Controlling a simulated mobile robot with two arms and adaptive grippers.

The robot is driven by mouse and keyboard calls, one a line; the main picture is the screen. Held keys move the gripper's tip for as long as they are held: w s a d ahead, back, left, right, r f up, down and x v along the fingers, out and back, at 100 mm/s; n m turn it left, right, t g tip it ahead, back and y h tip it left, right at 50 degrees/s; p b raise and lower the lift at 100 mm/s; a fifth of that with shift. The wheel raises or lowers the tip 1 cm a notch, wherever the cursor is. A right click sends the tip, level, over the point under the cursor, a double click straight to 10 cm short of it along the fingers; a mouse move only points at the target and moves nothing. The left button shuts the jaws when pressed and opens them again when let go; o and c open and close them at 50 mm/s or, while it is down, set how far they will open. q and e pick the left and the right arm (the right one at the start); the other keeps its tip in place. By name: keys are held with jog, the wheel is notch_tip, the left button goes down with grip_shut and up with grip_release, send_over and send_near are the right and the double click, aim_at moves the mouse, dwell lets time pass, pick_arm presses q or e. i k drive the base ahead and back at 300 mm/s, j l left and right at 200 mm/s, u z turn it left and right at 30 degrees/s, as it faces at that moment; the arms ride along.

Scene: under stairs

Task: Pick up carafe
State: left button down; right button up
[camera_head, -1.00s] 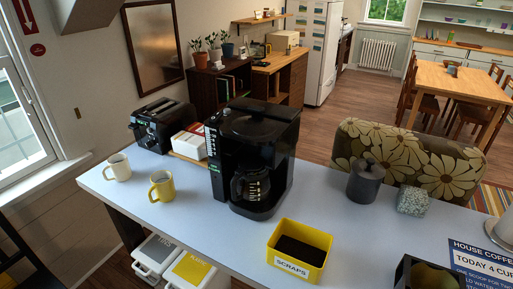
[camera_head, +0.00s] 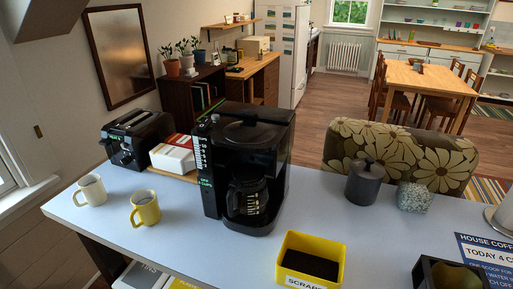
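The carafe (camera_head: 247,196) is a dark glass pot with pale level marks on its side. It sits inside the black coffee maker (camera_head: 262,136), on its base, in the middle of the pale counter (camera_head: 180,236). The coffee maker's body stands above and behind it, and the carafe's front faces me. Neither of my grippers shows in the head view.
A yellow mug (camera_head: 145,208), a white mug (camera_head: 91,190) and a black toaster (camera_head: 137,138) stand left of the coffee maker. A yellow scraps bin (camera_head: 311,262) is in front of it to the right. A dark canister (camera_head: 364,182) stands farther right. The counter directly before the carafe is clear.

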aim_at(251, 200)
jog(key=i+j+z, duration=0.25)
jog(key=j, duration=0.2)
jog(key=j+z, duration=0.25)
jog(key=j, duration=0.2)
jog(key=i+j+z, duration=0.2)
jog(key=j, duration=0.25)
jog(key=k+l, duration=0.1)
jog(key=l, duration=0.25)
jog(key=k+l, duration=0.1)
jog(key=l, duration=0.25)
